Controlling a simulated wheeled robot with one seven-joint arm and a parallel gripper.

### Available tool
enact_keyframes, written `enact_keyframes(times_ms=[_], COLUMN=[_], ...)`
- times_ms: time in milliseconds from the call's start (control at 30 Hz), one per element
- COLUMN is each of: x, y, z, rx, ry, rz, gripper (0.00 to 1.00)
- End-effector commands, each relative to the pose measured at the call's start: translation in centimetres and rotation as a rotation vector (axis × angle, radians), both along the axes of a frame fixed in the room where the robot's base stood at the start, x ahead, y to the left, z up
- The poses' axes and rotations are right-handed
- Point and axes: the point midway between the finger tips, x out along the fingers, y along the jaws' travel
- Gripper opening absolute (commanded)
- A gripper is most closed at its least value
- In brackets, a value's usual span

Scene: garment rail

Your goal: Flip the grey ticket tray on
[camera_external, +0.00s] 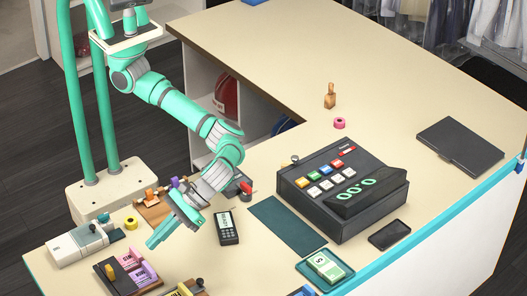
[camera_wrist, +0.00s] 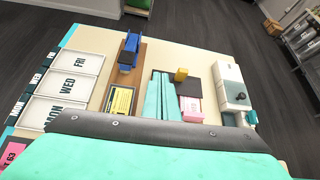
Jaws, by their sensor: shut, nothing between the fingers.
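The dark grey tray (camera_external: 122,262) sits on the counter's near left part. My gripper (camera_external: 153,242) is shut and empty, pointing down and left above the counter, behind the tray. Its fingers (camera_wrist: 160,84) also show in the wrist view.
A card terminal (camera_external: 228,228) and black register (camera_external: 340,185) stand to the right.

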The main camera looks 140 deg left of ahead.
Motion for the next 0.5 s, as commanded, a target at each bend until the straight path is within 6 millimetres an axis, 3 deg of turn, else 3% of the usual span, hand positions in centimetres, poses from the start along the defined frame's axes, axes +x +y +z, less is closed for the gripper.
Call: enact_keyframes(times_ms=[33, 200, 333, 500], x=[1.6, 4.6, 5.5, 5.8], y=[3.8, 13.9, 19.1, 22.2], z=[-0.9, -3.4, -4.6, -5.2], rx=[0.044, 0.181, 0.250, 0.293], ry=[-0.018, -0.054, -0.062, -0.062], rz=[0.034, 0.106, 0.138, 0.156], gripper=[0.00, 0.00, 0.00, 0.00])
